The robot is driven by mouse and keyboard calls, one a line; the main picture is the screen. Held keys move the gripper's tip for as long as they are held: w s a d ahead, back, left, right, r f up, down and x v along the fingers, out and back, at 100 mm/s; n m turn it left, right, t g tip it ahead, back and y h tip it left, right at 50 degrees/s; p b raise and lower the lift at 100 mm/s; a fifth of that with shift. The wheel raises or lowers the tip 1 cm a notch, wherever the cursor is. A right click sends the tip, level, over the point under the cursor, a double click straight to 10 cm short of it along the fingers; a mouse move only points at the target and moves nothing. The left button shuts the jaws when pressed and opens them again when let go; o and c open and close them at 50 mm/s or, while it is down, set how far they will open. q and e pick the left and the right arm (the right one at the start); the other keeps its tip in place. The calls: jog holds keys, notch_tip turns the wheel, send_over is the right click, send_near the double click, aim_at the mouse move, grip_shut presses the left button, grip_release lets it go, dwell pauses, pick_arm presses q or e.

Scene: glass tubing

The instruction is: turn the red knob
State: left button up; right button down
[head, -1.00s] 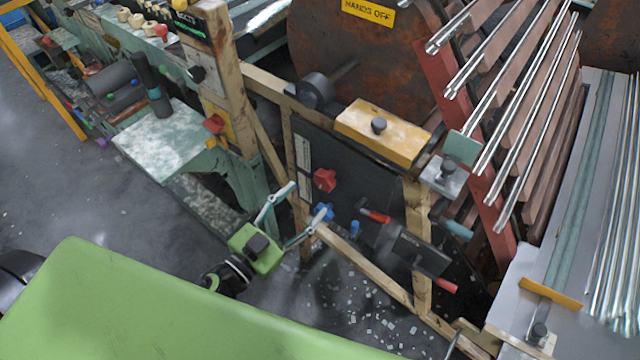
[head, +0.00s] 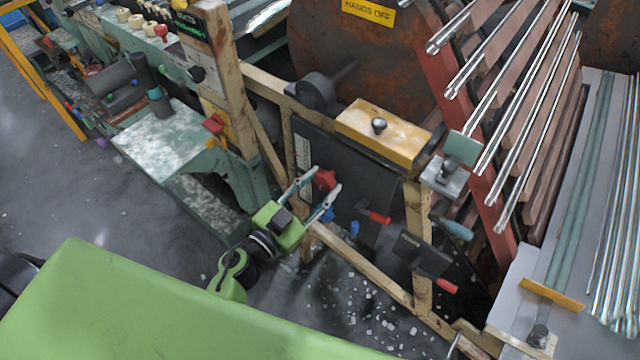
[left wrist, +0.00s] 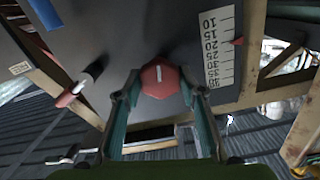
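The red knob (head: 325,179) sits on the dark panel (head: 365,165) of the wooden-framed machine. In the left wrist view the red knob (left wrist: 160,78) is an angular red cap with a white line running along it. My left gripper (head: 324,180) is open, with one finger on each side of the knob; in the left wrist view (left wrist: 160,95) the fingertips flank it with small gaps. I cannot tell whether either finger touches it. My right gripper is not in view.
A printed scale (left wrist: 218,48) with a red pointer is beside the knob. Below the knob are a blue knob (head: 327,214) and red-handled levers (head: 376,216). A yellow block (head: 380,135) tops the frame. Another red knob (head: 214,124) is on the post to the left.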

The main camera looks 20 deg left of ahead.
pick_arm(q)
jog(key=shift+m, duration=0.8)
jog(key=o, duration=1.1)
jog(key=v, duration=1.2)
